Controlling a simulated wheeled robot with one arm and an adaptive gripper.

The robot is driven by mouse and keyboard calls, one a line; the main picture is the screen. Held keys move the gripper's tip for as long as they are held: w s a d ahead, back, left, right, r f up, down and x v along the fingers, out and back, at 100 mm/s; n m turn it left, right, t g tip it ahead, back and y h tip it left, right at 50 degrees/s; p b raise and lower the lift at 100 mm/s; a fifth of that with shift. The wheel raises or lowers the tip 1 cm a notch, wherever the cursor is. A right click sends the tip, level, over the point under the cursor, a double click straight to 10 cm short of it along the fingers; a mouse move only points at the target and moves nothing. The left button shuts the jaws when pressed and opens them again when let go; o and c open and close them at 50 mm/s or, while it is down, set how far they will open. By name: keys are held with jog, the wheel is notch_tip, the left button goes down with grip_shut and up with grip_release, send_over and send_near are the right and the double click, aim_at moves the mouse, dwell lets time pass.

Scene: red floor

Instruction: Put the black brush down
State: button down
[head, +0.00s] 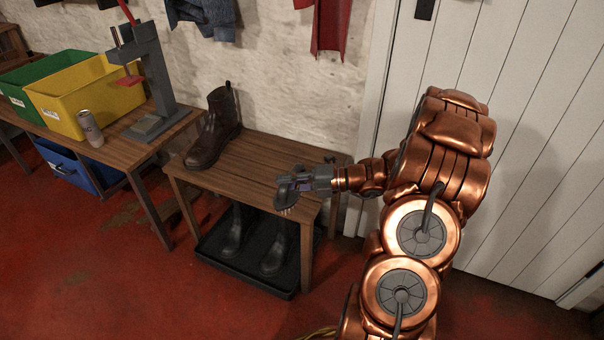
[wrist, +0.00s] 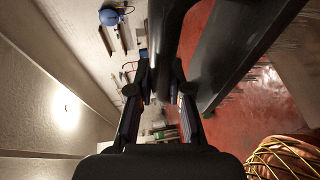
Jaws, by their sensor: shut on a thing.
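The black brush (head: 286,195) is held at the tip of my gripper (head: 302,182), with its pale-tipped bristles pointing down. It appears over the front right part of the wooden bench (head: 240,160). I cannot tell whether it touches the bench top or hangs above it. In the wrist view my gripper (wrist: 160,90) has its fingers on either side of a dark shape that runs up out of the picture. The brush is too close and dark there to make out its outline.
A brown boot (head: 212,130) stands on the bench's left end; the middle is bare. Dark boots (head: 272,250) stand in a black tray (head: 245,272) below. A table on the left bears a grey press (head: 155,75), a can (head: 90,128) and a yellow bin (head: 85,95).

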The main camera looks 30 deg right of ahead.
jog(key=w+d+f+b, duration=0.1)
jog(key=w+d+b, duration=0.2)
jog(key=w+d, duration=0.3)
jog(key=d, duration=0.3)
jog(key=shift+w, duration=0.4)
notch_tip(320, 180, down, 4)
jog(key=shift+r+b, duration=0.1)
jog(key=shift+b, duration=1.15)
jog(key=shift+w, duration=0.1)
jog(key=c, duration=1.1)
grip_release()
jog(key=shift+d+r, duration=0.1)
